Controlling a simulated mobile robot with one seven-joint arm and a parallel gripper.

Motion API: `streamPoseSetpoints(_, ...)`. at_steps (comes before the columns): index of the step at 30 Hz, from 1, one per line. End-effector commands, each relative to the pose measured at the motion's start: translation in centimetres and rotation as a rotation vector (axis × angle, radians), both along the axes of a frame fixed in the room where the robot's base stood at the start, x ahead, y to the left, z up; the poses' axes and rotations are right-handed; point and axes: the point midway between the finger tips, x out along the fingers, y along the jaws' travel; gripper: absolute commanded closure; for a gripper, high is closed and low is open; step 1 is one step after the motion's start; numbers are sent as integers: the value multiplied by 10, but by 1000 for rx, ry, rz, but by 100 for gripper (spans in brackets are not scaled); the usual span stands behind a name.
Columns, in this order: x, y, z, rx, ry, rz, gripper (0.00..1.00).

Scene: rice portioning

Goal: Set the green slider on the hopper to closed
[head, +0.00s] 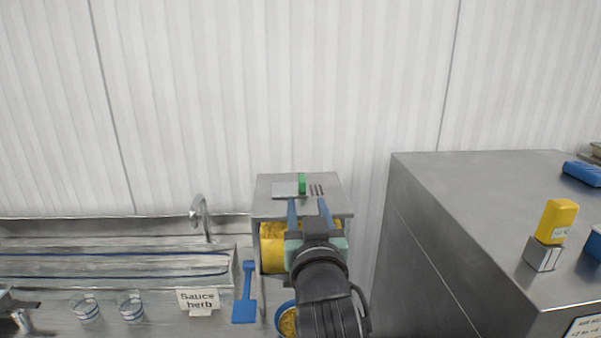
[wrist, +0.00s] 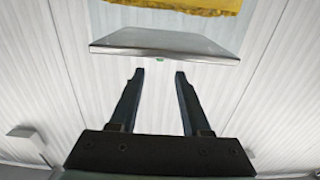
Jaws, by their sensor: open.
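The hopper (head: 272,187) stands in the middle of the head view, with a grey metal top plate and yellow below it. The green slider (head: 302,183) stands up on that plate, between a pale flat plate (head: 285,190) on its left and dark slots (head: 317,190) on its right. My gripper (head: 308,203) is open and empty, with its two blue fingers in front of the hopper's top. In the wrist view my gripper (wrist: 158,72) points at the edge of the hopper plate (wrist: 165,42), and a small green bit of the slider (wrist: 159,60) shows between the fingertips, apart from them.
A large steel cabinet (head: 450,220) stands to the right of the hopper, with a yellow object (head: 556,221) on top. At left are a sink with a tap (head: 201,215), small cups (head: 132,308), a "Sauce herb" sign (head: 199,301) and a blue spatula (head: 246,300). A ribbed wall is behind.

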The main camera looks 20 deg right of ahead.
Motion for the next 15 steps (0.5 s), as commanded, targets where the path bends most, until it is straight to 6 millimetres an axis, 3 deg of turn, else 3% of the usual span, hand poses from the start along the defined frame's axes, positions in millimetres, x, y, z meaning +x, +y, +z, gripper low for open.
streamPoseSetpoints(15, 73, -20, 3, -2, 0, 1, 52)
